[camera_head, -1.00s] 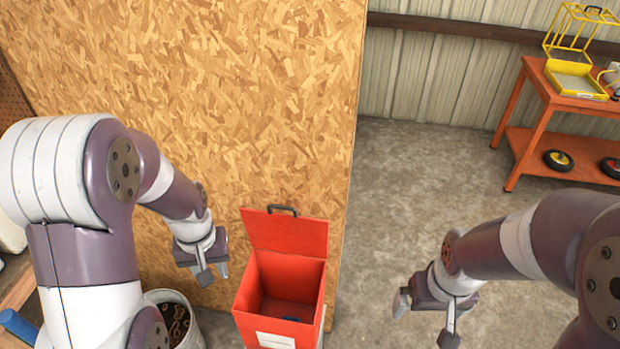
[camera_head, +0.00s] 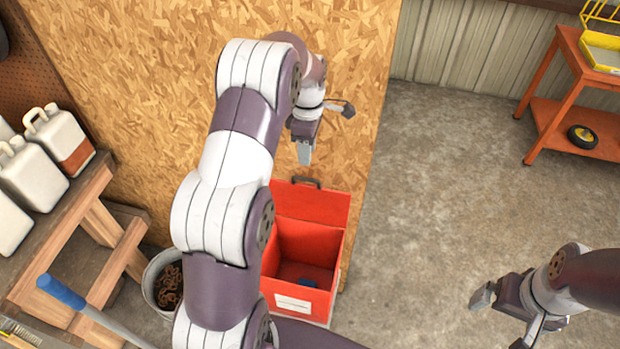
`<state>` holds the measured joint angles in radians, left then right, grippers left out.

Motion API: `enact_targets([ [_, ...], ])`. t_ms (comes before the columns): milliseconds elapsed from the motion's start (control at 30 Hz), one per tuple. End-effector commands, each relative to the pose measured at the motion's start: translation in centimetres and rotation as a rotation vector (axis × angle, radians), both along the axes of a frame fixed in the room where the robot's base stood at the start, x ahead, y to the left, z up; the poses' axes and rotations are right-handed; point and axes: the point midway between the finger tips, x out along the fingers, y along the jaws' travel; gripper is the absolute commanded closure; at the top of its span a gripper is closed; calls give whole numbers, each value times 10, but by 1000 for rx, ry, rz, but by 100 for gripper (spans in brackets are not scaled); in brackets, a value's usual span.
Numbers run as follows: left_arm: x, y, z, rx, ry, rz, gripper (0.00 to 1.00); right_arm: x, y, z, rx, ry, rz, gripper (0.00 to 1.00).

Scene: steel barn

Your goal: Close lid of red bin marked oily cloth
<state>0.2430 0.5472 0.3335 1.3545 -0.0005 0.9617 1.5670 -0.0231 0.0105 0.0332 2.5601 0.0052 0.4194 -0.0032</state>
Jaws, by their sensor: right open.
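The red bin (camera_head: 318,245) stands on the floor against the chipboard wall, with a white label (camera_head: 293,303) on its front, too small to read. Its lid (camera_head: 322,205) is raised and tilted back, with a dark handle (camera_head: 306,181) on its top edge. My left gripper (camera_head: 325,133) is open and empty, above and behind the lid near the wall, apart from the handle. My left arm covers the bin's left side. My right gripper (camera_head: 505,315) is open and empty, to the right of the bin.
A metal bucket with rusty chain (camera_head: 168,287) stands left of the bin. Wooden steps (camera_head: 112,237) and white jugs (camera_head: 62,140) are further left, with a blue-handled tool (camera_head: 62,292) in front. An orange table (camera_head: 575,110) stands far right. The floor (camera_head: 430,190) between is clear.

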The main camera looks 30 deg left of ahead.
Motion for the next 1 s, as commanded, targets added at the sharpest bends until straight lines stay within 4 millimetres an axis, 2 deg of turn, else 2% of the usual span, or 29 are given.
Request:
enact_targets([
  [33,-1,0,-27,0,0,-1,62,0,0,-23,0,1,0,0],
  [100,-2,-1,-40,0,0,-1,62,0,0,-26,0,1,0,0],
  [167,-3,-1,-43,-1,3,-2,62,0,0,-11,0,1,0,0],
  [200,-3,-1,-50,-1,3,-2,62,0,0,-6,0,0,0,0],
  [300,-4,-1,-67,-1,2,-2,62,0,0,-1,0,-1,0,0],
  [467,-4,-1,-82,0,-1,-2,62,0,0,1,0,0,0,0],
  [700,-4,-1,-84,0,-2,-3,62,0,0,0,0,0,0,0],
  [733,-4,-1,-84,0,-2,-3,65,0,0,0,0,0,0,0],
  [833,-4,-1,-84,0,-2,-3,98,0,0,0,0,0,0,0],
  [1000,-4,-1,-84,0,-2,-3,100,0,0,0,0,0,0,0],
])
